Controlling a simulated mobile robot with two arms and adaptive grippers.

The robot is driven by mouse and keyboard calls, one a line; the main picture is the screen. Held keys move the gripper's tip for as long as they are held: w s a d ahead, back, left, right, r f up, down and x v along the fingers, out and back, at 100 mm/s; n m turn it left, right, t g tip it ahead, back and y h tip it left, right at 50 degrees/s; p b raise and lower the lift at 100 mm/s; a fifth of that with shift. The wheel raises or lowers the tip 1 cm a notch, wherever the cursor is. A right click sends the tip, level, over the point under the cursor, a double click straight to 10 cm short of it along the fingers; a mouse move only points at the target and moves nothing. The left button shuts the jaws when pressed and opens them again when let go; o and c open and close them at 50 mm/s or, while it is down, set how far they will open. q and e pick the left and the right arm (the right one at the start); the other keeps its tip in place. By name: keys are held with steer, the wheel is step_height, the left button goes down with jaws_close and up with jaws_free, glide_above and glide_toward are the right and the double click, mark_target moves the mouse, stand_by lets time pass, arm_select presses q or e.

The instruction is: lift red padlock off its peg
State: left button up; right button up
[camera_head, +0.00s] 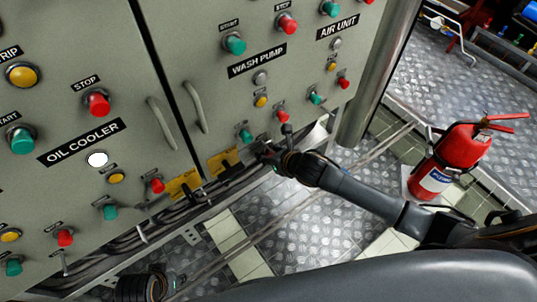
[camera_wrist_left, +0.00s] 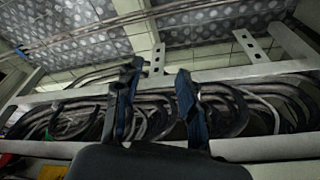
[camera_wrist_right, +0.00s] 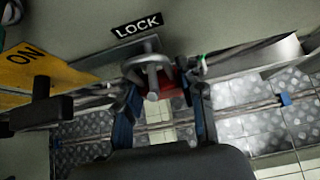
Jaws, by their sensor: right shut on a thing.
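In the right wrist view the red padlock (camera_wrist_right: 174,88) shows as a patch of red behind a grey metal peg (camera_wrist_right: 152,76), under the LOCK label (camera_wrist_right: 137,25). My right gripper (camera_wrist_right: 163,92) is shut on the padlock, with a finger on each side of it. The peg hides part of the padlock, and I cannot tell whether the padlock is still around the peg. In the head view my right gripper (camera_head: 270,153) is at the cabinet's lower edge, and the padlock is hidden there. My left gripper (camera_wrist_left: 159,70) is open and empty, near bundled cables.
A grey cabinet (camera_head: 205,145) carries several coloured buttons and a yellow ON plate (camera_wrist_right: 38,72) left of the padlock. Cables (camera_wrist_left: 80,115) run in a tray below. A red fire extinguisher (camera_head: 462,150) stands on the floor at right, near my right arm.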

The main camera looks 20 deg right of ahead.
arm_select(q)
steer(key=shift+w+f, duration=0.1)
arm_select(e)
steer(key=shift+s, duration=0.15)
stand_by(0.3)
steer(key=shift+s+d+p, duration=0.15)
steer(key=shift+s+p, duration=0.1)
steer(key=shift+p, duration=0.1)
arm_select(q)
steer(key=s+f+g+p, duration=0.1)
steer(key=s+f+p, duration=0.2)
steer(key=f, duration=0.9)
steer(key=shift+s+a+f, duration=0.25)
steer(key=shift+s+f, duration=0.15)
steer(key=shift+s, duration=0.75)
arm_select(e)
steer(key=s+d, duration=0.2)
steer(key=s, duration=0.3)
steer(key=shift+s, duration=0.4)
arm_select(q)
steer(key=shift+w+r, duration=0.15)
arm_select(e)
steer(key=shift+r, duration=0.1)
